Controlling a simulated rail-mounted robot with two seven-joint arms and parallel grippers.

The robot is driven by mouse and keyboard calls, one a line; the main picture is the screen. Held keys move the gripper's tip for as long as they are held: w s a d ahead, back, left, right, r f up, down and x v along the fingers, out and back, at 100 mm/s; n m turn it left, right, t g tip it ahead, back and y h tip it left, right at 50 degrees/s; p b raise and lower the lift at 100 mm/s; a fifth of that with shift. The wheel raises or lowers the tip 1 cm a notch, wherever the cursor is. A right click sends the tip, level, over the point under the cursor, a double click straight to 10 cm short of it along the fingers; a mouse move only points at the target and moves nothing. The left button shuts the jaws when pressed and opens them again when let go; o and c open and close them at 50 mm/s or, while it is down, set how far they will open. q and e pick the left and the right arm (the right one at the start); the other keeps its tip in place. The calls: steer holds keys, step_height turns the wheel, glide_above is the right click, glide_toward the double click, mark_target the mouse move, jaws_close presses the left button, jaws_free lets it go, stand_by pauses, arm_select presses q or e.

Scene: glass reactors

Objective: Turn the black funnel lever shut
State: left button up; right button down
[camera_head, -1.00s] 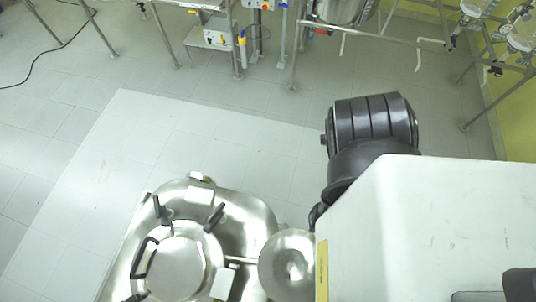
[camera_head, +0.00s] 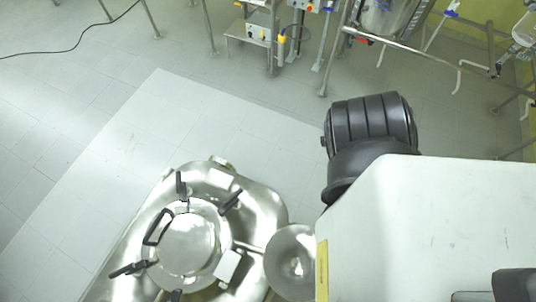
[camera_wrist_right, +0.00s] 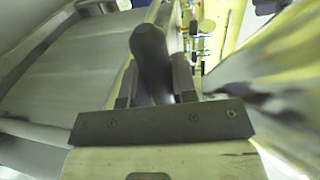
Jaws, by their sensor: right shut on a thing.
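In the right wrist view a black rounded lever handle (camera_wrist_right: 150,50) rises between the two dark fingers of my right gripper (camera_wrist_right: 156,82). The gripper is shut on this handle, with the handle's rounded end sticking out past the fingertips. The lever's base and the funnel it belongs to cannot be made out in this view. The head view does not show my right gripper or the held lever. My left gripper is in neither view.
In the head view a shiny steel vessel (camera_head: 258,212) with a round lid (camera_head: 180,243) and black clamp handles stands below. A steel bowl shape (camera_head: 291,262) is beside it. Metal frames and a control box (camera_head: 258,33) stand at the back. Floor between is clear.

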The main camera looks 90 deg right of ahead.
steer(key=c, duration=0.9)
jaws_free()
steer(key=shift+s+d, duration=0.1)
steer(key=shift+d, duration=0.2)
steer(key=b+v, duration=0.3)
steer(key=v, duration=1)
steer(key=shift+d+r, duration=0.1)
steer(key=shift+r, duration=0.05)
